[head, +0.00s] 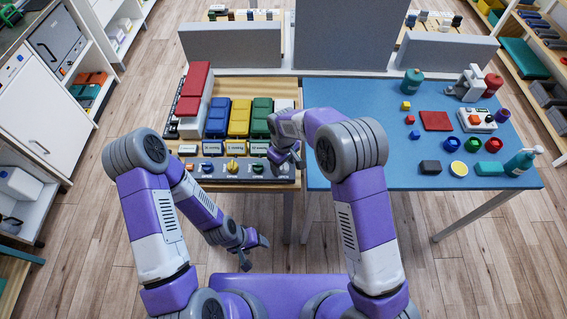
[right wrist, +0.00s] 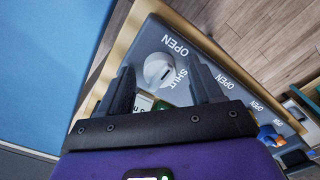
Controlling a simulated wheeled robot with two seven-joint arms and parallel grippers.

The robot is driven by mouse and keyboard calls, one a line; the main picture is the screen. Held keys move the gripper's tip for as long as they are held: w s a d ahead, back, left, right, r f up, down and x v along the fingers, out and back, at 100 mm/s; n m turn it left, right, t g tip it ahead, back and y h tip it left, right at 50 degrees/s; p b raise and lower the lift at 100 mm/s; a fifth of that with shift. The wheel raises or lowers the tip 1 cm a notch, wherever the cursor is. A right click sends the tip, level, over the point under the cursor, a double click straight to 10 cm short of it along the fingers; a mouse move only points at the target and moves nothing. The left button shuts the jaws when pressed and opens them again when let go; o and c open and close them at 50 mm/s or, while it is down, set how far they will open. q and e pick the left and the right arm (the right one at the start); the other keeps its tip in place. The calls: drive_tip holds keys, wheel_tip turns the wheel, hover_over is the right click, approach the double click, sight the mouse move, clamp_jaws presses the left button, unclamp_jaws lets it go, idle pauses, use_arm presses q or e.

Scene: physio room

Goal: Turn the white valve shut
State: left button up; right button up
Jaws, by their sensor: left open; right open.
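The white valve (right wrist: 157,70) is a round white knob on the grey valve panel (right wrist: 188,45), with the words OPEN and SHUT printed beside it. Its small raised handle slants, and I cannot tell exactly which word it points to. My right gripper (right wrist: 162,84) is open and empty, with its two dark fingers spread on either side of the knob in the picture; I see no contact. In the head view my right gripper (head: 285,158) is over the right end of the panel and hides most of the white valve. My left gripper (head: 252,250) is open and empty, low in front of the table.
On the same panel are a yellow valve (head: 232,166), a green valve (head: 257,168) and another knob. A blue table (head: 385,150) with small objects adjoins on the right.

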drive_tip(key=c, duration=1.1)
drive_tip(key=shift+o, duration=0.2)
drive_tip(key=shift+m, duration=0.4)
drive_tip(key=m, duration=0.3)
drive_tip(key=shift+m, duration=0.4)
drive_tip(key=m, duration=0.4)
drive_tip(key=shift+r, duration=0.1)
drive_tip(key=m+p, duration=0.1)
drive_tip(key=m, duration=0.8)
drive_tip(key=shift+p, duration=0.4)
drive_tip(key=shift+m, duration=0.3)
